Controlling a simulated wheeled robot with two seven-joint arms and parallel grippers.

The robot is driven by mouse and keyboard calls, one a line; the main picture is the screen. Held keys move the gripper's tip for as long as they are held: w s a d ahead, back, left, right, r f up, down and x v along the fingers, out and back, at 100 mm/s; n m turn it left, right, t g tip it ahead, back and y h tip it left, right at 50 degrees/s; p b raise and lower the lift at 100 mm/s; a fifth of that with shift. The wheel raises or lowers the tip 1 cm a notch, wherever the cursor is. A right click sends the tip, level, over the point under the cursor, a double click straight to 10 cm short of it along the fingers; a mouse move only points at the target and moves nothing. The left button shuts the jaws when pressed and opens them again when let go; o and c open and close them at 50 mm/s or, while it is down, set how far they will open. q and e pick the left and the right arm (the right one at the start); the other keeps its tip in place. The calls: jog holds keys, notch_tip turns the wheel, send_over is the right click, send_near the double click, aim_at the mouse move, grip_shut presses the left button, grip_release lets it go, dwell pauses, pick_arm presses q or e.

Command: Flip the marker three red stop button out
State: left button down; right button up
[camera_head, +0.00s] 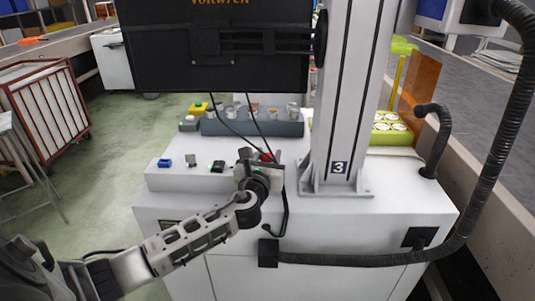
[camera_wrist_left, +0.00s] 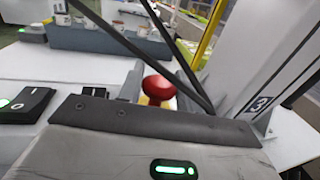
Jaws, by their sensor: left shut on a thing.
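The red stop button (camera_head: 266,157) is on the white machine top beside the grey column that carries the marker three plate (camera_head: 339,168). In the left wrist view, its red mushroom head (camera_wrist_left: 158,87) shows above a yellow part, just past the dark edge of my gripper; its lower part is hidden. The marker three plate also shows there (camera_wrist_left: 260,104). My left gripper (camera_head: 262,168) is at the button, shut on it; its fingertips are largely hidden. My right gripper is not in view.
A black switch (camera_head: 217,166) with a green light and a blue block (camera_head: 164,162) are left of the gripper. Black cables hang close to the button. A grey tray (camera_head: 250,128) with several cups stands behind. A black monitor (camera_head: 215,50) hangs above.

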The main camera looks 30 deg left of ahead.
pick_arm(q)
jog(key=c, duration=0.9)
grip_release()
jog(key=shift+r, duration=0.35)
jog(key=shift+c, duration=0.2)
jog(key=shift+f, duration=0.1)
jog(key=shift+s+d, duration=0.1)
jog(key=shift+s, duration=0.15)
jog(key=v, duration=1.5)
jog(key=shift+s, duration=0.2)
jog(key=shift+d, duration=0.1)
